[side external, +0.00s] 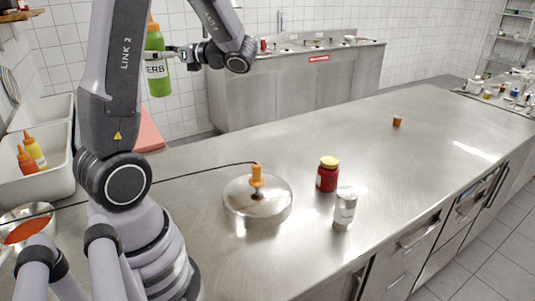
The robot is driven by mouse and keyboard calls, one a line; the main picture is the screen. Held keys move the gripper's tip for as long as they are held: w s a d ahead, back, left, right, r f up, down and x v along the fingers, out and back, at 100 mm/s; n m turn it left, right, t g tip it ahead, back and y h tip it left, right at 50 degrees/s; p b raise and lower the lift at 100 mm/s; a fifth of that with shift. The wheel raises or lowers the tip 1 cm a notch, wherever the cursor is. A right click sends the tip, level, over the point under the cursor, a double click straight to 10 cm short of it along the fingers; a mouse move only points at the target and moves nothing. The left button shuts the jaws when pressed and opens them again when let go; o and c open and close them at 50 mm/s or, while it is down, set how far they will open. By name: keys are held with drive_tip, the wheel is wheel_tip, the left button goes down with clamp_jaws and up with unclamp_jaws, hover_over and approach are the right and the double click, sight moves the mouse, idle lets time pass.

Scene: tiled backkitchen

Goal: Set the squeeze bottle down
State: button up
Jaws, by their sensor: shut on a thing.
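The squeeze bottle (158,80) is green with an orange cap and a white label reading "ERB". It hangs upright in the air at the upper left of the side external view, above the far left side of the counter. My gripper (172,53) is shut on the bottle near its upper part, reaching it from the right. My arm link hides part of the bottle's left side. The steel counter (300,150) lies below, with nothing touching the bottle's base.
A round steel lid with an orange knob (257,180), a red jar with a yellow lid (327,174) and a white can (345,207) stand on the counter. A small orange item (397,121) is farther back. Bins (50,180) at left hold other bottles.

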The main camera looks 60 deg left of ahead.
wheel_tip(320, 180, up, 4)
drive_tip(key=w+a+m+t+y, duration=0.2)
drive_tip(key=a, duration=0.1)
drive_tip(key=f, duration=4.1)
drive_tip(key=shift+w+d, duration=0.25)
drive_tip(key=o, duration=1.2)
